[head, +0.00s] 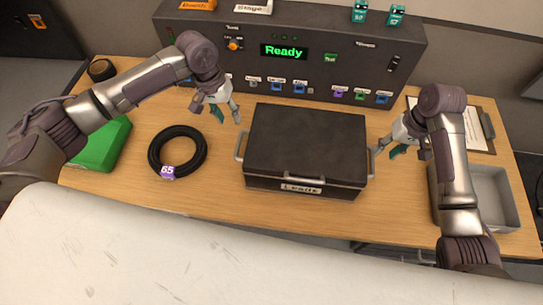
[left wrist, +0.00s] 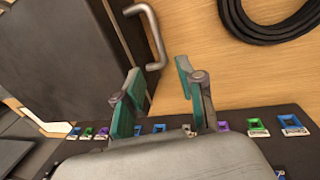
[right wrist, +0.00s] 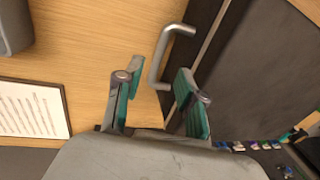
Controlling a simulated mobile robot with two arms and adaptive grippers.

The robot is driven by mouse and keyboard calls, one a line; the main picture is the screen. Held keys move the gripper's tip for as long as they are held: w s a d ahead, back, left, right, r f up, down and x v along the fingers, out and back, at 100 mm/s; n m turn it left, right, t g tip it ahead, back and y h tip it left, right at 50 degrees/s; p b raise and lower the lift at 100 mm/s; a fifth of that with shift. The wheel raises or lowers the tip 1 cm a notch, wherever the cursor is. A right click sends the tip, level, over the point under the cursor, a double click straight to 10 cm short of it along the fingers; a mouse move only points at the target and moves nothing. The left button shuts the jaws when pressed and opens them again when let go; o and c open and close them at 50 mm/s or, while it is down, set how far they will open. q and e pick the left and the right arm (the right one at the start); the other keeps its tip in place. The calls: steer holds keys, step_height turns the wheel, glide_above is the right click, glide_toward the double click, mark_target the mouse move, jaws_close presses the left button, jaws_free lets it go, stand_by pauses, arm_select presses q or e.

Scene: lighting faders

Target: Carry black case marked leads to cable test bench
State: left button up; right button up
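The black case (head: 305,140) marked "Leads" sits flat and closed on the wooden bench (head: 215,185), in front of the tester panel that reads "Ready". It has a silver handle on each side. My left gripper (head: 229,115) is open and empty above the bench, a little behind and left of the case's left handle (head: 240,146). That handle also shows in the left wrist view (left wrist: 152,35), apart from the fingers. My right gripper (head: 392,150) is open beside the right handle (head: 371,163). In the right wrist view that handle (right wrist: 160,60) lies just beyond the fingers, apparently not held.
A black cable coil (head: 177,151) tagged 65 and a green box (head: 102,146) lie left of the case. A grey tray (head: 490,196) and a clipboard (head: 480,130) are on the right. The tester panel (head: 290,50) blocks the back.

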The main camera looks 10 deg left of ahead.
steer(key=shift+d+r, duration=0.15)
steer(key=shift+r, duration=0.7)
steer(key=shift+d+r, duration=0.15)
steer(key=shift+r, duration=0.7)
